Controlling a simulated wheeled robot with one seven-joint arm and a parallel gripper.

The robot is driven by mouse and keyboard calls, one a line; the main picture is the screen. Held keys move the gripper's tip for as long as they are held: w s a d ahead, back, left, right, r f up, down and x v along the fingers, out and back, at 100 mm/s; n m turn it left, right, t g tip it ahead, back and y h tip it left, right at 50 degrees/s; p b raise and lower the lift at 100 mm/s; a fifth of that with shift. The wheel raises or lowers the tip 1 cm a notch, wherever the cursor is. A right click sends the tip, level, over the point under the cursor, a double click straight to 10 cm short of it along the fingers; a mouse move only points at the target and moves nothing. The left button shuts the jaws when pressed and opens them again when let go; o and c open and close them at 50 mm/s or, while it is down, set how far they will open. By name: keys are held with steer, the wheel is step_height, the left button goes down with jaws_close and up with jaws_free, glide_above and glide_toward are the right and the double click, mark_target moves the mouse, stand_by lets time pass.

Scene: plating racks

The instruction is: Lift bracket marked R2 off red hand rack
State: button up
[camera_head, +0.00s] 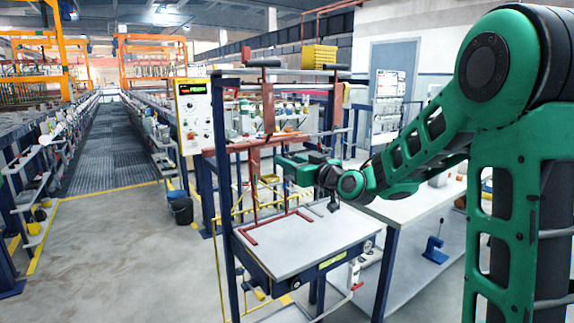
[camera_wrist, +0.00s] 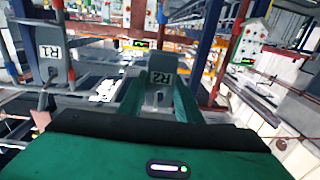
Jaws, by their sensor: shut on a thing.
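The bracket marked R2 (camera_wrist: 163,66) is a grey plate with a black-on-white label, straight ahead in the wrist view. My green gripper (camera_wrist: 160,90) is shut on it, with one finger at each side. In the head view my gripper (camera_head: 283,167) is at the red hand rack (camera_head: 254,158), above the grey-topped table. The bracket is too small or hidden to make out there. Whether it still touches the rack cannot be told. A second grey bracket, marked R1 (camera_wrist: 52,58), stands to the left in the wrist view, apart from my gripper.
The grey tabletop (camera_head: 300,246) has a red bar frame (camera_head: 278,226) lying on or standing at it. Blue posts (camera_head: 226,200) flank the station. A white control panel (camera_head: 195,115) stands to the left. A white bench (camera_head: 415,220) is on the right.

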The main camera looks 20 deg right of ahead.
steer(key=shift+s+d, duration=0.1)
steer(key=shift+s, duration=0.15)
steer(key=shift+s+d, duration=0.2)
steer(key=shift+s, duration=0.45)
steer(key=v, duration=0.7)
steer(key=shift+r, duration=0.4)
stand_by(0.3)
